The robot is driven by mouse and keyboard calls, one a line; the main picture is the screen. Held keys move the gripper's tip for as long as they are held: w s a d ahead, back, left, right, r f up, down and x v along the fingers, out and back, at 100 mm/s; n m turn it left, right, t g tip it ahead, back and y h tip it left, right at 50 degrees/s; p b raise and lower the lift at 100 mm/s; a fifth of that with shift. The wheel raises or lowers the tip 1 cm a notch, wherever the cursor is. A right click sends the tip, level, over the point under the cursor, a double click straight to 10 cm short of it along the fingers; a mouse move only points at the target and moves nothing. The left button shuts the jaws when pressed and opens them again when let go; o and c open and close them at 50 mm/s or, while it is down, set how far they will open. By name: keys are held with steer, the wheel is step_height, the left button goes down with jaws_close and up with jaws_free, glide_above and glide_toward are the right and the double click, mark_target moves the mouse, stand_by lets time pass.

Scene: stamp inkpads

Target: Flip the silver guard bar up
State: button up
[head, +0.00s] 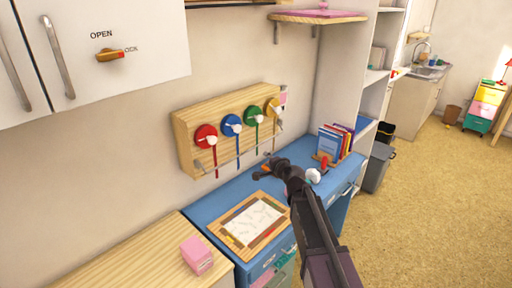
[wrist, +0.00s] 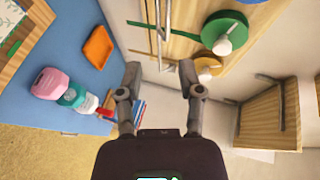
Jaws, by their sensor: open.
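A wooden wall board (head: 187,135) carries a row of round red (head: 205,136), blue (head: 231,126), green (head: 254,115) and yellow (head: 273,108) inkpads with white knobs. The thin silver guard bar (head: 226,163) runs low along the board's front, below the inkpads. In the wrist view, a thin silver length (wrist: 158,28) shows near the board's edge, beyond my fingertips. My gripper (head: 264,170) is open and empty, in front of the board's lower right part and above the blue desk. Its two fingers stand apart in the wrist view (wrist: 160,67), not visibly touching the bar.
The blue desk (head: 217,192) holds a framed wooden tray (head: 226,242), books (head: 333,142) and small stamp-like items. A pink block (head: 196,255) sits on the wooden cabinet at left. An orange dish (wrist: 99,47) lies on the desk. A pink-topped shelf (head: 300,17) hangs above.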

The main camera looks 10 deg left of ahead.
mark_target(254, 147)
steer(key=shift+w+a+r+m+t, duration=0.15)
steer(key=shift+w+r+m+t, duration=0.15)
steer(key=shift+w+r+m, duration=0.15)
steer(key=shift+w, duration=0.1)
steer(key=b+x, duration=0.3)
steer(key=x, duration=1)
steer(key=shift+w+a+f, duration=0.15)
steer(key=shift+w+a, duration=0.05)
steer(key=shift+w, duration=0.1)
